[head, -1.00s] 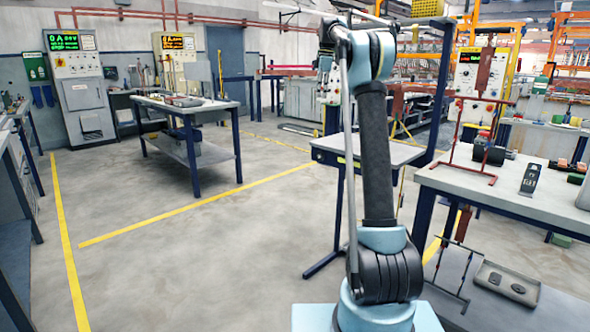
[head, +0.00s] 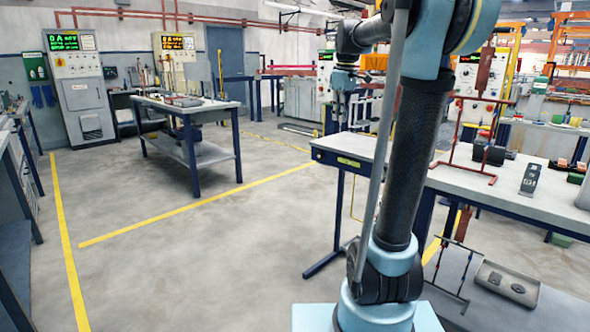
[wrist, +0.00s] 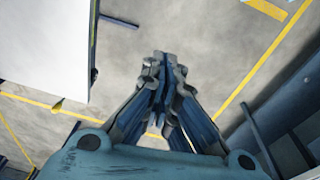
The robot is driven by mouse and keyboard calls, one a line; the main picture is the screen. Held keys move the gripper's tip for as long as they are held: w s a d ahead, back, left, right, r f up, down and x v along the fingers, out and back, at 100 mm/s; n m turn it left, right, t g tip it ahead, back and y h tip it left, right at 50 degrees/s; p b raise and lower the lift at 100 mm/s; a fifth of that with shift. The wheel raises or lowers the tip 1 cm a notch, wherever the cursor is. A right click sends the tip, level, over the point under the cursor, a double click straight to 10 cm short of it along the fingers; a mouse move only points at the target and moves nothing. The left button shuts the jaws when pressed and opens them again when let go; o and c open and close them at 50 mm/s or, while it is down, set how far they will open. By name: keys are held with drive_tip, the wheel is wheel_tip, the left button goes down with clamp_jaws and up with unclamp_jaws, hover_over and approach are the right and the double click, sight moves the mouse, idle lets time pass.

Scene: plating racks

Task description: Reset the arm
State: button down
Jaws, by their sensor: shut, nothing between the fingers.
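My gripper (wrist: 161,58) is shut and empty in the wrist view, its fingers together over bare grey floor. My arm stands up in the middle of the head view and hides part of that table.
A shelf below holds a grey tray (head: 507,284). Another table (head: 190,108) stands further left. The floor (head: 190,265) between is clear.

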drive_tip(key=s+d+f+m+t, duration=0.1)
drive_tip(key=s+f+m, duration=0.8)
drive_tip(key=s+f, duration=2.1)
drive_tip(key=shift+s+d+f+m+h, duration=0.3)
drive_tip(key=shift+s+d+f, duration=0.05)
drive_tip(key=shift+s+d, duration=0.75)
drive_tip(key=shift+w+f, duration=0.2)
drive_tip(key=shift+w, duration=0.3)
